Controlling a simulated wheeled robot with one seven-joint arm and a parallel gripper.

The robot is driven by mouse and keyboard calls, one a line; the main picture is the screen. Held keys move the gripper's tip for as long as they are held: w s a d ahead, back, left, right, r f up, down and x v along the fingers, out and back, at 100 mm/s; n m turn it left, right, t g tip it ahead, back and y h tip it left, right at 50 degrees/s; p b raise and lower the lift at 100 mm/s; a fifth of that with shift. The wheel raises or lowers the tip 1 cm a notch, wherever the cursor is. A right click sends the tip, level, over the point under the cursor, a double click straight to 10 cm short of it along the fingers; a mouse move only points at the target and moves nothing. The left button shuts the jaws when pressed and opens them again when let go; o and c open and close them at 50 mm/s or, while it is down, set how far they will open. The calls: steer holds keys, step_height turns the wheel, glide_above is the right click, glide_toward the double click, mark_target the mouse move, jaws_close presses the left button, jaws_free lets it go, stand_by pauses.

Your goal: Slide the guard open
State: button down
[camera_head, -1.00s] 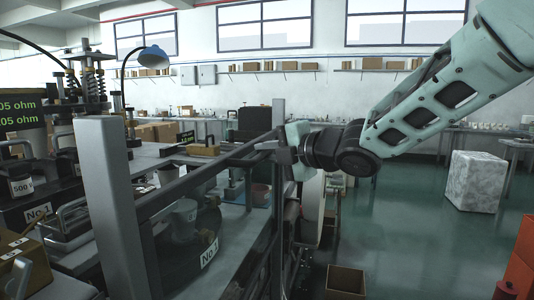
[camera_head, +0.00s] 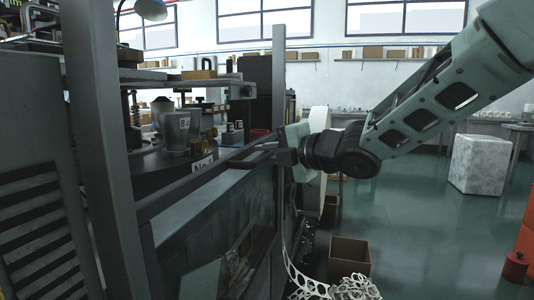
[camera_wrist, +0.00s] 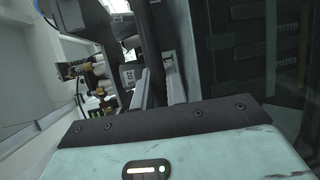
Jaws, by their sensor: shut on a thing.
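The guard is a dark-framed, see-through panel (camera_head: 215,225) hanging below a dark top rail (camera_head: 195,182) on the machine's open side. A grey upright post (camera_head: 105,160) stands at its near end and a thinner post (camera_head: 278,80) near its far end. My gripper (camera_head: 280,152) is at the far end of the rail, shut on the guard's bar. In the wrist view my two light fingers (camera_wrist: 163,82) close around a dark bar (camera_wrist: 148,40). The exact contact is partly hidden by the gripper body.
Behind the guard stand a grey cup-shaped part (camera_head: 175,132) and press tooling (camera_head: 160,78). A dark vented cabinet (camera_head: 35,240) fills the near left. A brown bin (camera_head: 349,254) and white perforated scrap (camera_head: 350,288) are on the floor. The floor to the right is open before a marbled block (camera_head: 477,163).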

mark_target(251, 181)
step_height(251, 181, down, 7)
steer(key=b, duration=0.4)
steer(key=shift+r, duration=0.25)
steer(key=c, duration=1.4)
jaws_free()
steer(key=p+v, duration=0.2)
steer(key=v, duration=1.5)
steer(key=shift+s+d, duration=0.2)
